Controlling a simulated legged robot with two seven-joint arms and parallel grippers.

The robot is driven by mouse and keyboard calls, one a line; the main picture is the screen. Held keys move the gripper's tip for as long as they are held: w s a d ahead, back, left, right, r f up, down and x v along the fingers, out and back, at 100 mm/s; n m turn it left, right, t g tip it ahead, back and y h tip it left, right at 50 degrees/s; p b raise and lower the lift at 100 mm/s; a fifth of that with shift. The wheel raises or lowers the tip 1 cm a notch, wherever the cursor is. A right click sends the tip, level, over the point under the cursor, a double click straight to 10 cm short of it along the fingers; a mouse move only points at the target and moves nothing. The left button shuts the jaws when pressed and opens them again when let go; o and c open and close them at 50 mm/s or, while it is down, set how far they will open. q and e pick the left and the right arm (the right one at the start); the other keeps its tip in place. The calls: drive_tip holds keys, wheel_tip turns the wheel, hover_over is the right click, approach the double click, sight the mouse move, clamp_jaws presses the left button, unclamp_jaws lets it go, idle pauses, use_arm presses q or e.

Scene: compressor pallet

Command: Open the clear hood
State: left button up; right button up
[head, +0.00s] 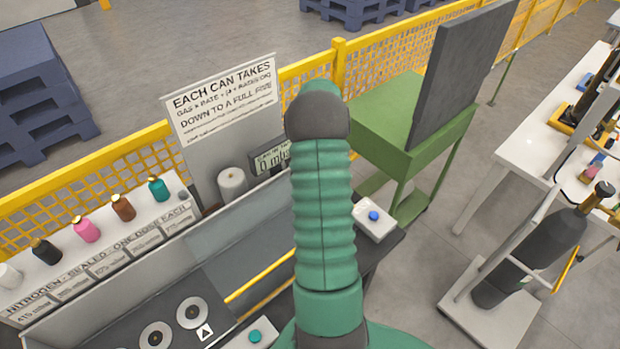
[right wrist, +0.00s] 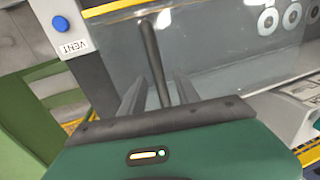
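The clear hood (head: 236,238) is a see-through panel over the dark bench in the head view, and it looks lowered. My green arm covers its right part. In the right wrist view the clear hood (right wrist: 215,58) fills the upper middle. A dark rod (right wrist: 149,50) stands in front of it. My right gripper (right wrist: 158,88) is open, with the rod showing between its two dark fingers. A gap shows on each side of the rod, and I cannot tell whether it touches. My right gripper is hidden in the head view, and my left gripper is not in view.
A white box with a blue button (head: 373,216) sits right of my arm; it reads VENT (right wrist: 60,24) in the wrist view. Several coloured cans stand on a shelf (head: 110,262) at left. A sign (head: 222,95), green stand (head: 385,125) and gas-cylinder cart (head: 490,310) surround the bench.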

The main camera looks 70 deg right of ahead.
drive_tip(key=s+d+r, duration=0.1)
drive_tip(key=d+r, duration=0.2)
drive_tip(key=r, duration=1.3)
drive_tip(key=shift+s+r+b, duration=0.15)
drive_tip(key=shift+s+b, duration=0.15)
drive_tip(key=shift+b, duration=0.15)
